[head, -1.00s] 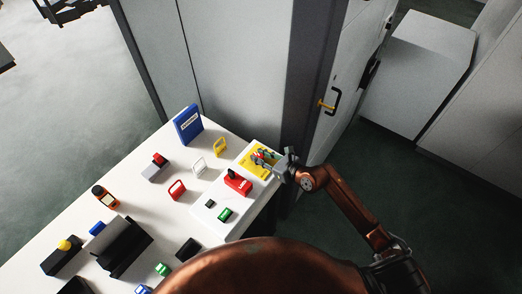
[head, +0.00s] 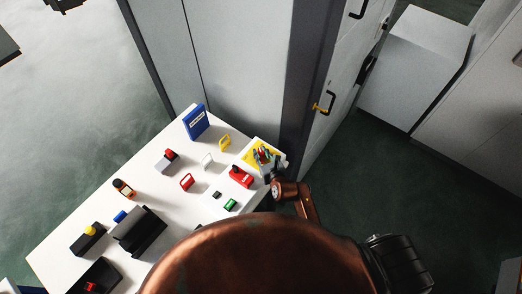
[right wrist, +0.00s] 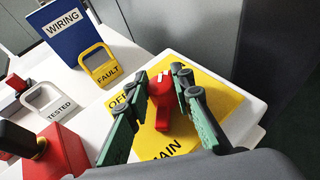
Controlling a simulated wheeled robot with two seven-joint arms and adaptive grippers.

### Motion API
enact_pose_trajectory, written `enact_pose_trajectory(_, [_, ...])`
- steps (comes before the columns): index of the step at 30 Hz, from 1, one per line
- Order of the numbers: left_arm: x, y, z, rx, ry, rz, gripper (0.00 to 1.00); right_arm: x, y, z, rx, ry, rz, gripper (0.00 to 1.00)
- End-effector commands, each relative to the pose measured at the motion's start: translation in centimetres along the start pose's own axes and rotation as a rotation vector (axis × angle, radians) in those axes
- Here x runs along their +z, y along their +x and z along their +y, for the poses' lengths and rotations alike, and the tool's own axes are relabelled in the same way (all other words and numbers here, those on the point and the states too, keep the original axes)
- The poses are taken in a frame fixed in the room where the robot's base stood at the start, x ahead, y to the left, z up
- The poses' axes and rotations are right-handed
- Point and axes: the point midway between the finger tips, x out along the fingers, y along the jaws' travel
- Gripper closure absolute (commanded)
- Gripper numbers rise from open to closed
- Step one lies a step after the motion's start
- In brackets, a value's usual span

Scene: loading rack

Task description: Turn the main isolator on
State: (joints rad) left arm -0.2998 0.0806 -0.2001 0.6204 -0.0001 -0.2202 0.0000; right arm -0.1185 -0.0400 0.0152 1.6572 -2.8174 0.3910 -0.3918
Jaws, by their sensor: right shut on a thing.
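The main isolator has a yellow plate (right wrist: 214,99) marked OFF and MAIN, on a white panel (right wrist: 252,108). Its red handle (right wrist: 161,103) stands up from the plate, with the OFF mark to its left in the right wrist view. An ON mark is not visible. My right gripper (right wrist: 162,82) has its green and dark fingers on both sides of the handle and is shut on it. In the head view the gripper (head: 264,158) is over the yellow plate (head: 249,156), and the handle is hard to make out. My left gripper is not in view.
A red block device (head: 241,177) and a green one (head: 230,205) sit near the isolator. A grey cabinet (head: 240,70) rises behind.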

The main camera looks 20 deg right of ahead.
Motion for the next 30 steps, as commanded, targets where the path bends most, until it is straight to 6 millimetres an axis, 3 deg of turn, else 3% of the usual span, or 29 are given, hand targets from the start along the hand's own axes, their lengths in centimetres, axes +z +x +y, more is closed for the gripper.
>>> enact_pose_trajectory(16, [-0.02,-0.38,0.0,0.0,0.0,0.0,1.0,0.02,0.02,-0.03,-0.018,0.008,-0.001,1.0])
enact_pose_trajectory(17, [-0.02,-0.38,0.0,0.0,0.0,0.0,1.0,0.01,0.01,-0.03,-0.018,0.008,-0.001,0.78])
enact_pose_trajectory(24, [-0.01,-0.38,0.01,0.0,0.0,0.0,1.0,0.02,0.01,-0.04,-0.018,0.008,-0.001,0.61])
enact_pose_trajectory(30, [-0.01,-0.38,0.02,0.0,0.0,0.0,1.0,0.02,0.01,-0.04,-0.018,0.008,-0.001,0.6])
